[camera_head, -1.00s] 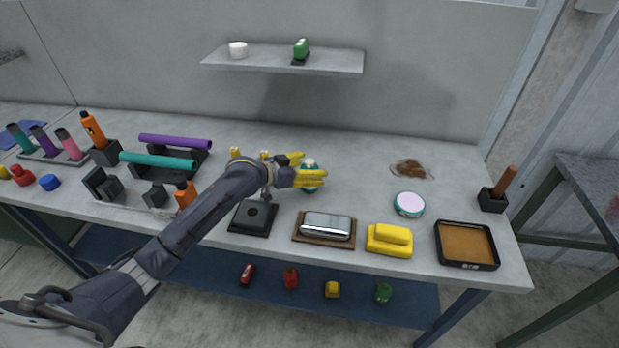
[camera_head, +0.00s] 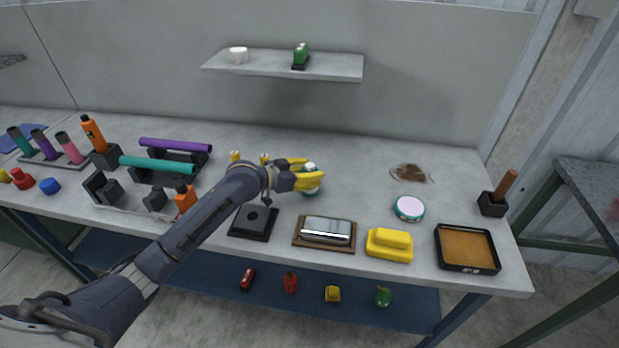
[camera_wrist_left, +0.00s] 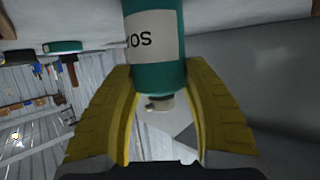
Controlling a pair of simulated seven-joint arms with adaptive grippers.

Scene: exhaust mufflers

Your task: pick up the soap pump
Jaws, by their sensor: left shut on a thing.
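The soap pump is a teal bottle with a white label and a pale pump top; in the left wrist view the bottle (camera_wrist_left: 157,50) fills the upper middle, its pump top towards the lower middle. In the head view only part of the soap pump (camera_head: 311,188) shows, standing on the workbench, mostly hidden by the fingers. My left gripper (camera_head: 308,174) has yellow fingers and is shut on the soap pump. In the left wrist view the fingers of my left gripper (camera_wrist_left: 165,110) lie on both sides of it. My right gripper is not in view.
On the workbench (camera_head: 350,160), a black block (camera_head: 254,222), a chrome piece (camera_head: 326,230), a yellow block (camera_head: 390,244) and a brown-filled tray (camera_head: 466,247) line the front. A shelf (camera_head: 285,65) hangs above.

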